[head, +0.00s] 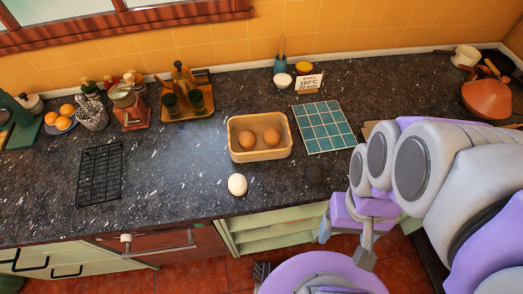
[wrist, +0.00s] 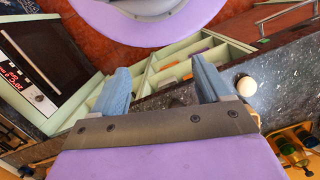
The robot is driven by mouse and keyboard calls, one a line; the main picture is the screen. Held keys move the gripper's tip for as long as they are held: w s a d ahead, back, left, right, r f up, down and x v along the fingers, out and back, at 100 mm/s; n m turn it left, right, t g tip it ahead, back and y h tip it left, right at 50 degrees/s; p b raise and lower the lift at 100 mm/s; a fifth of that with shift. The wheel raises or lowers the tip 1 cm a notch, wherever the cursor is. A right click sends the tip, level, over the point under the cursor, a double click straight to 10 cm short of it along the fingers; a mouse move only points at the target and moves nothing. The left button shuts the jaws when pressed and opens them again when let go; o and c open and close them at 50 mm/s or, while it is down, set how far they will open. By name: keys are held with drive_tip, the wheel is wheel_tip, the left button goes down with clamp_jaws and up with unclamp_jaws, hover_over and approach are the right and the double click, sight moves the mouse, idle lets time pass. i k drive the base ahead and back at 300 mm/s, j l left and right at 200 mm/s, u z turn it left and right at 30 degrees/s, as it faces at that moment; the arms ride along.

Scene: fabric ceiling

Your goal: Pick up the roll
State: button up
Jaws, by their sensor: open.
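A pale, rounded roll (head: 237,184) sits alone on the dark counter near its front edge. Two brown rolls (head: 259,137) lie in a tan baking dish (head: 243,154) behind it. My gripper (head: 346,238) is in front of the counter edge, to the right of the pale roll and apart from it. In the wrist view, my gripper (wrist: 160,82) has its two blue fingers spread wide with nothing between them. The pale roll (wrist: 246,86) shows there just outside the right finger.
A blue tiled trivet (head: 324,127) lies right of the dish, and a black wire rack (head: 100,174) lies to the left. A tray with bottles (head: 187,100) stands at the back. Counter around the pale roll is clear.

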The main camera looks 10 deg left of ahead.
sight(238, 184)
drive_tip(key=l+u, duration=0.1)
drive_tip(key=u, duration=1.25)
drive_tip(key=k+l+u, duration=0.4)
drive_tip(key=k+l, duration=0.25)
drive_tip(key=k, duration=0.15)
